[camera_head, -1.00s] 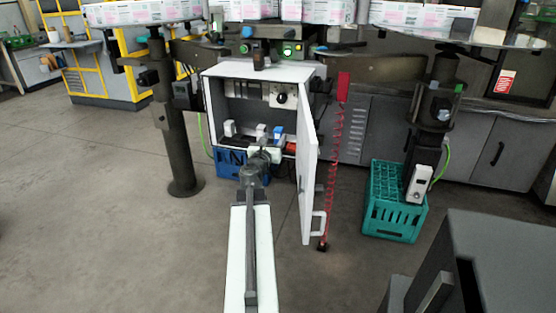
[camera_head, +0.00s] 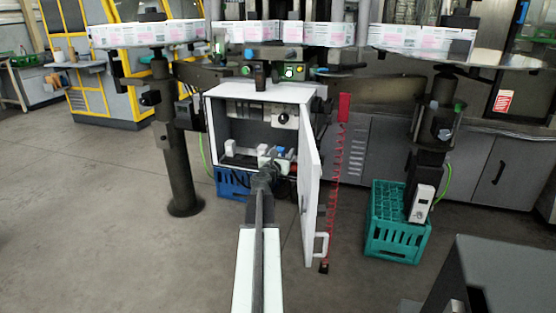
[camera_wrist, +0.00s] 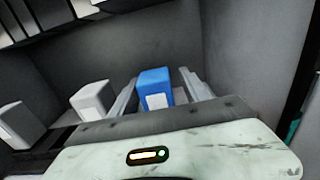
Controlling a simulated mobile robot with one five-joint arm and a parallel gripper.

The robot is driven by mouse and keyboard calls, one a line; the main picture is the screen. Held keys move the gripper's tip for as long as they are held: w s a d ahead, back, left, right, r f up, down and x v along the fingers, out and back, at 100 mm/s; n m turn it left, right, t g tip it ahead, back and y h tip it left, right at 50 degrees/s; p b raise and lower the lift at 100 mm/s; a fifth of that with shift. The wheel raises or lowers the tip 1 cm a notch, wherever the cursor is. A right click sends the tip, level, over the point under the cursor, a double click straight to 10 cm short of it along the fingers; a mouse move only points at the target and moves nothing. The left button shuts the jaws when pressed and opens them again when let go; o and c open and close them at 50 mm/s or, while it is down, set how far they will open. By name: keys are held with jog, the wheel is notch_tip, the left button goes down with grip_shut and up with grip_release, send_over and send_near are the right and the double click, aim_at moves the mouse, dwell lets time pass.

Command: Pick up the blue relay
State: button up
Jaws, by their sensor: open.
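The blue relay (camera_wrist: 155,88) is a small upright block with a pale label, inside the open cabinet. In the wrist view it appears between the two grey fingers of my gripper (camera_wrist: 158,92), which are apart; I cannot tell how deep between them it stands. Neither finger clearly touches it. In the head view the relay (camera_head: 281,152) shows small in the cabinet's lower part, just beyond my gripper (camera_head: 268,163), which partly hides that area. A white relay (camera_wrist: 90,100) and another white relay (camera_wrist: 20,126) stand to its left in the wrist view.
The cabinet (camera_head: 215,115) has side walls close around my gripper. Its door (camera_head: 311,195) hangs open on the right, with a red coiled cord (camera_head: 336,190) beyond. A blue crate (camera_head: 230,184) is below and a green crate (camera_head: 395,240) stands on the floor at right.

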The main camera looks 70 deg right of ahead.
grip_shut()
jog(key=shift+a+r, duration=0.1)
jog(key=shift+r+p, duration=0.35)
jog(key=shift+p, duration=0.1)
notch_tip(320, 180, up, 6)
jog(key=p, duration=0.6)
jog(key=w+a, duration=1.3)
jog(key=a, duration=0.1)
jog(key=shift+w+a, duration=0.15)
jog(key=shift+a, duration=0.25)
